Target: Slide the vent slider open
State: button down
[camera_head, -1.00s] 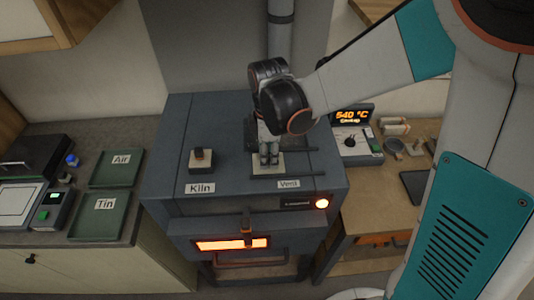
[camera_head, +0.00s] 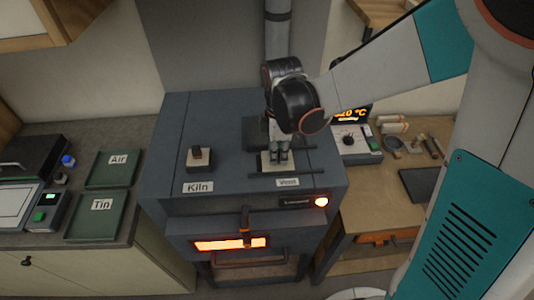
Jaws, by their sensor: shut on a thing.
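The vent slider (camera_head: 267,166) is a pale plate on top of the dark blue-grey kiln (camera_head: 226,133), between two dark rails, just behind the "Vent" label (camera_head: 288,182). My gripper (camera_head: 279,156) points down over the slider and is shut on its grip, at the plate's right part. The fingers hide most of the grip. A dark patch (camera_head: 256,134) shows on the kiln top behind and left of my gripper. I cannot tell how far the vent is uncovered.
A small black knob on a pale base (camera_head: 199,159) stands left on the kiln top, near the "Kiln" label (camera_head: 198,187). A glowing window (camera_head: 222,244) is in the kiln front. Green trays (camera_head: 94,217) lie left. A control box (camera_head: 357,144) and workbench (camera_head: 397,195) are right.

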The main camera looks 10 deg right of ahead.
jog(key=d, duration=0.5)
jog(key=shift+s+d+b, duration=0.1)
jog(key=shift+b, duration=0.2)
jog(key=c, duration=1.8)
grip_release()
jog(key=o, duration=0.3)
jog(key=shift+d, duration=0.25)
jog(key=shift+a, duration=0.15)
notch_tip(320, 180, up, 12)
jog(key=shift+s, duration=0.15)
